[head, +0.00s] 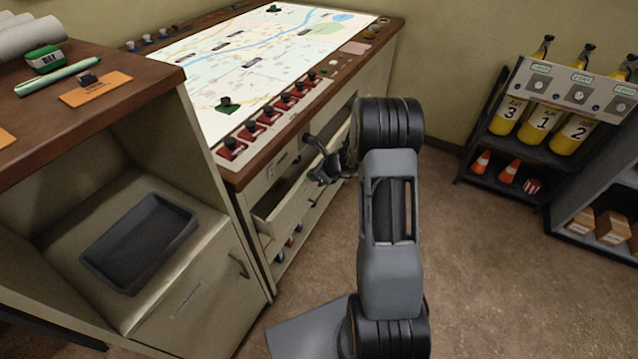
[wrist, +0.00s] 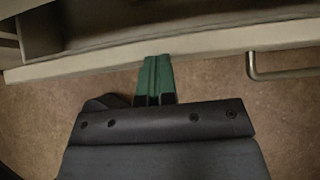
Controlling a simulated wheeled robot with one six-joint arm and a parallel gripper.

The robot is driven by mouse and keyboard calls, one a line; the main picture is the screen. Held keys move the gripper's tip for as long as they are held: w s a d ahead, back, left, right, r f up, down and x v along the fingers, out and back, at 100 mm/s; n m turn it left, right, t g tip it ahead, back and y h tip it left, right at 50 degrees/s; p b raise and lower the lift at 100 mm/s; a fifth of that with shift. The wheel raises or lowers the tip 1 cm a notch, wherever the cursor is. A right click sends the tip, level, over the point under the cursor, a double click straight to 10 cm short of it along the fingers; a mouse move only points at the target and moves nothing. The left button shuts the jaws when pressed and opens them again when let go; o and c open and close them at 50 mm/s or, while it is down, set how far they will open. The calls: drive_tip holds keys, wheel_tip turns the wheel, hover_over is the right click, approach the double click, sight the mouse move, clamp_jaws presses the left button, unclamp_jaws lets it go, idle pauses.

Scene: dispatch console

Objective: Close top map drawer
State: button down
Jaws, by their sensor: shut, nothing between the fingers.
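The top map drawer (head: 291,211) stands partly open below the map table, a pale beige drawer with a dark inside. In the wrist view its front panel (wrist: 210,45) crosses the top of the picture, with a metal bar handle (wrist: 282,73) at the right. My gripper (head: 322,174) is at the drawer's front, partly hidden by my arm in the head view. In the wrist view its green-tipped fingers (wrist: 155,72) are shut and empty, their tips at the panel's edge left of the handle. I cannot tell whether they touch it.
The map table (head: 255,75) has red switch blocks along its front edge. A beige cabinet (head: 200,310) with a dark tray (head: 140,240) stands at the left. A rack (head: 510,160) with yellow cylinders stands at the right. The floor between is clear.

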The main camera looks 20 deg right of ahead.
drive_tip(key=shift+w+a, duration=0.85)
drive_tip(key=shift+w, duration=0.25)
